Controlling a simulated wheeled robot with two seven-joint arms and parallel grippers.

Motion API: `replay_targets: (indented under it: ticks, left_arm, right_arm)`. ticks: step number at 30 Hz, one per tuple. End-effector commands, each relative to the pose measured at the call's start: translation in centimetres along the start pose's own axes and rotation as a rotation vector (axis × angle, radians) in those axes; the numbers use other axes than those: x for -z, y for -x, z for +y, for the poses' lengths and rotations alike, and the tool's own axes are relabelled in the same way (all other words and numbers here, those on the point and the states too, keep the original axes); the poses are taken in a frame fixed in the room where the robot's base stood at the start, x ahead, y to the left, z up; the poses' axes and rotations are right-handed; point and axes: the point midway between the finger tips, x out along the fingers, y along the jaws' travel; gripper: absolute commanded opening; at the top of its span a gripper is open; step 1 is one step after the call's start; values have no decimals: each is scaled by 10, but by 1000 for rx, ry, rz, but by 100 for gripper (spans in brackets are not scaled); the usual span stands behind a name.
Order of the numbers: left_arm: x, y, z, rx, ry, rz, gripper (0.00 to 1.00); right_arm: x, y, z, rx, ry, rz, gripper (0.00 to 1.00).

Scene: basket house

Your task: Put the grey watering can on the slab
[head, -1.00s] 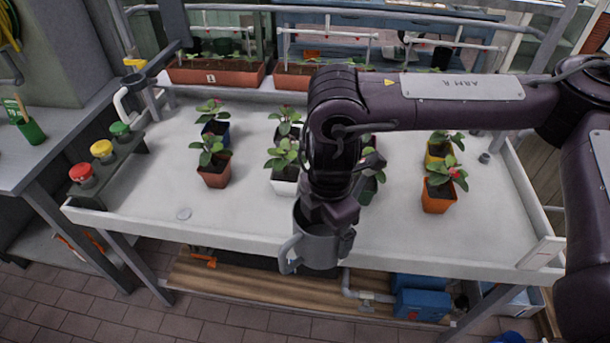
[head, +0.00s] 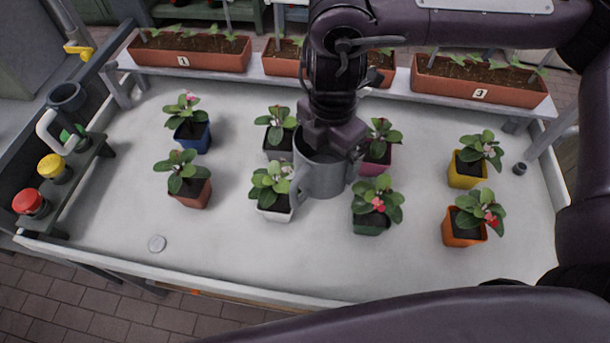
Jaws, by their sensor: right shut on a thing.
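The grey watering can (head: 322,180) is held upright in the middle of the head view, among the potted plants on the pale bench top (head: 240,250). Its handle points to the left and down, close to the white pot. My right gripper (head: 335,140) is shut on the can's upper rim; its fingertips are partly hidden. I cannot tell whether the can's base touches the bench. I cannot pick out a separate slab from the bench top. My left gripper is not in view.
A white pot (head: 275,212) is just left of the can, a green pot (head: 371,221) to its right and a magenta pot (head: 376,163) behind right. Planter boxes (head: 190,53) line the back. Red and yellow knobs (head: 55,168) stand left.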

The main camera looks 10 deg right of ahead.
Motion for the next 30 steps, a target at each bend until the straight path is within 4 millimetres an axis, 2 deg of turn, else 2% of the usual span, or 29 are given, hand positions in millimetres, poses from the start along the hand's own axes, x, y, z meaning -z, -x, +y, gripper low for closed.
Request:
replay_targets:
  ticks: [2,5,9,13,18,21,24,26,30]
  left_arm:
    - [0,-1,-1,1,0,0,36]
    - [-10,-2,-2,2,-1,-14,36]
    - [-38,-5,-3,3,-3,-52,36]
    - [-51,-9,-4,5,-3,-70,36]
    - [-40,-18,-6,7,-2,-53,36]
    - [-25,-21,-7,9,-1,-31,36]
    - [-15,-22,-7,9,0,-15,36]
    - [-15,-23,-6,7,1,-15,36]
    - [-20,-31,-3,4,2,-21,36]
  right_arm:
    - [1,-6,0,2,1,2,68]
    - [1,-25,-1,6,-1,5,68]
    - [2,-62,-2,8,-2,6,68]
    - [2,-98,-2,7,-3,6,68]
    - [2,-139,-2,5,-2,5,68]
    - [2,-154,-1,3,-2,3,68]
    - [1,-161,0,0,0,2,68]
    - [1,-165,0,0,0,1,68]
    - [2,-187,-1,3,-1,3,68]
